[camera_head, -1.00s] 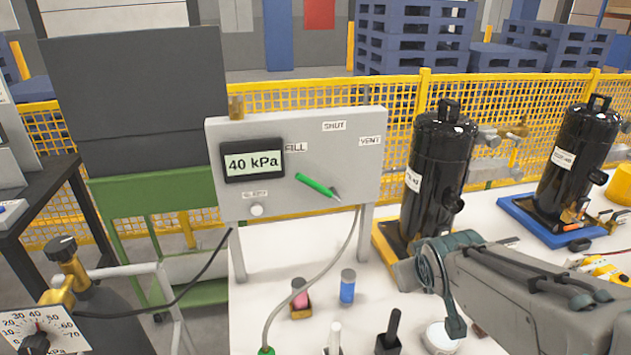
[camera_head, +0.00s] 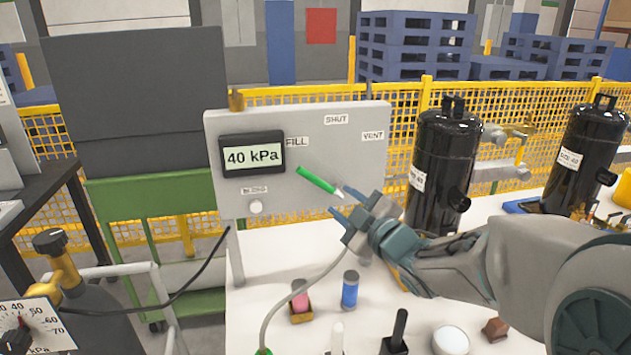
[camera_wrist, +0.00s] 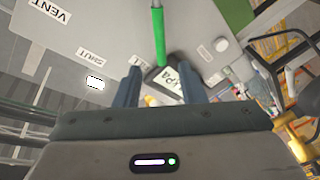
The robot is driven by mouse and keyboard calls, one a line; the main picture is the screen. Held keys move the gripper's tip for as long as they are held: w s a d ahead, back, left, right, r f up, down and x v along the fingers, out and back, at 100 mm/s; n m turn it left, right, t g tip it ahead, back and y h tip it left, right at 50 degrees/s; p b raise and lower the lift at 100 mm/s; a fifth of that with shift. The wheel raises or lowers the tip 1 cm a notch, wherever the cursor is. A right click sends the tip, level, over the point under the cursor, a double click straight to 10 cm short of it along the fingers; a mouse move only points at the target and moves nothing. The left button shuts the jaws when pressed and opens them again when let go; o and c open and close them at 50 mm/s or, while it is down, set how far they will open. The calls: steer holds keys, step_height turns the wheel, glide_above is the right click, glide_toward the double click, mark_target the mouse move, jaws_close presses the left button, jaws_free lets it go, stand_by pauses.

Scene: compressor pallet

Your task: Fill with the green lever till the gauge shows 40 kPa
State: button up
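The grey panel (camera_head: 300,190) carries a digital gauge (camera_head: 252,156) reading 40 kPa. The green lever (camera_head: 318,180) slants up and left from its pivot, its free end below and near the FILL label (camera_head: 297,142). SHUT (camera_head: 336,119) and VENT (camera_head: 373,135) labels sit above and to the right. My gripper (camera_head: 342,203) is open in front of the panel, close to the lever's pivot end. In the wrist view the lever (camera_wrist: 158,28) lies between and beyond the parted fingers (camera_wrist: 158,80). I see no clear contact with it.
Black tanks (camera_head: 443,165) stand right of the panel, close behind my arm. A grey hose (camera_head: 300,290) runs down from the panel. Small bottles (camera_head: 349,290) and a black-handled item (camera_head: 397,335) stand on the white table. A dial regulator (camera_head: 40,325) is at lower left.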

mark_target(317, 182)
steer(key=p+x, duration=0.1)
steer(key=x, duration=1.1)
steer(key=shift+w, duration=0.2)
steer(key=shift+f, duration=0.1)
jaws_close()
